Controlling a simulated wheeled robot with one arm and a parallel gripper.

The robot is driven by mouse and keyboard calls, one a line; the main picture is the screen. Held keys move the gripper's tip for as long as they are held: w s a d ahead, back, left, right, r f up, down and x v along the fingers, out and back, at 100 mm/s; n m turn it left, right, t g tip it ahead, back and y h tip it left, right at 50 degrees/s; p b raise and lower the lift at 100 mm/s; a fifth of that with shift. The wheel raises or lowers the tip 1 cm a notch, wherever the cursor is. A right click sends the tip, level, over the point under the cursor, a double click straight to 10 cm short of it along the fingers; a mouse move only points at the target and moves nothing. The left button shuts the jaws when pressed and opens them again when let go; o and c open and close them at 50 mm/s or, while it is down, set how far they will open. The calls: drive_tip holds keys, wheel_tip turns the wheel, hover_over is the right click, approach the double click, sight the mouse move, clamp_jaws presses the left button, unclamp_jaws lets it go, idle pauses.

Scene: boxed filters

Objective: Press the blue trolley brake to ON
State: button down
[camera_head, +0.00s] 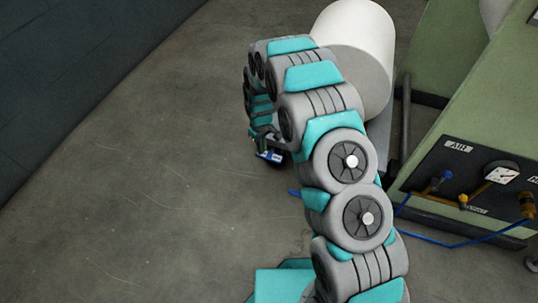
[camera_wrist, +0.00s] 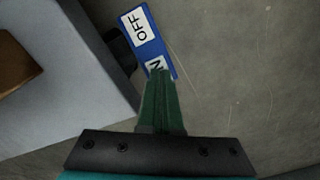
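The blue trolley brake (camera_wrist: 147,40) is a pedal at the top of the wrist view, with a white OFF label on its far part and a second white label near my fingertips. Only an N of that second label shows clearly; the rest is hidden by my fingers. My gripper (camera_wrist: 160,74) has its two green fingers together with nothing seen between them. The tips overlap the N-labelled end; whether they touch it I cannot tell. In the head view the blue brake (camera_head: 272,156) shows small just below my gripper (camera_head: 263,138).
A grey trolley surface (camera_wrist: 65,80) with a brown item (camera_wrist: 14,62) lies left in the wrist view. A green machine (camera_head: 470,115) with a blue hose (camera_head: 440,243) is at right. The floor at left is clear.

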drive_tip(key=shift+f, duration=0.45)
idle(0.3)
drive_tip(key=shift+r+p, duration=0.5)
drive_tip(key=shift+r, duration=3.05)
drive_tip(key=shift+r, duration=0.1)
